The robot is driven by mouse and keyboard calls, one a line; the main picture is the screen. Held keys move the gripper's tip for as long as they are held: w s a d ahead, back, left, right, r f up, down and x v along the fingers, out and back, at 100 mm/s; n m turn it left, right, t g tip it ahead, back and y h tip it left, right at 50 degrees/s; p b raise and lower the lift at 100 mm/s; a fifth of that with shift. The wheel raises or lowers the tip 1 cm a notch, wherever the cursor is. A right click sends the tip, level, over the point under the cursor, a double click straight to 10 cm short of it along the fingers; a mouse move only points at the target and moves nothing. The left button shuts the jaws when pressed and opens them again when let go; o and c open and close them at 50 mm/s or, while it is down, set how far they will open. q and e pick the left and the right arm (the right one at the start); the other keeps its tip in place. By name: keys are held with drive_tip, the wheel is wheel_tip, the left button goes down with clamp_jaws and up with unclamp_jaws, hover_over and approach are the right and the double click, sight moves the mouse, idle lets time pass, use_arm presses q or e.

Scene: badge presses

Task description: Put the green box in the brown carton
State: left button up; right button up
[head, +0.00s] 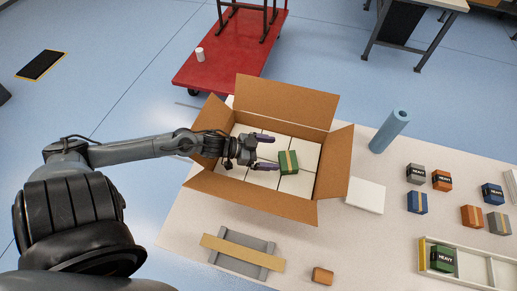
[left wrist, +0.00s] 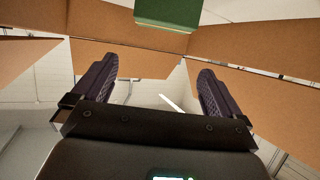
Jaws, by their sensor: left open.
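The green box (head: 289,162) with a tan band is inside the open brown carton (head: 265,205), on or just above the white blocks there. Its underside or side shows at the top of the left wrist view (left wrist: 168,12). My left gripper (head: 270,153) is over the carton's inside, open, with its purple fingers apart and nothing between them. Its fingertips in the left wrist view (left wrist: 155,68) are short of the green box. A second green box (head: 443,259), marked HEAVY, is in the white tray at the right. My right gripper does not show.
White blocks (head: 262,178) cover the carton floor. Around it on the table are a white slab (head: 365,195), a blue cylinder (head: 389,130), a grey-and-wood fixture (head: 240,252), an orange-brown block (head: 322,275) and several coloured boxes. The white tray (head: 470,280) is at the front right.

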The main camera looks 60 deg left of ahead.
use_arm(q)
drive_tip(key=shift+p+v, duration=0.35)
drive_tip(key=shift+v, duration=1.55)
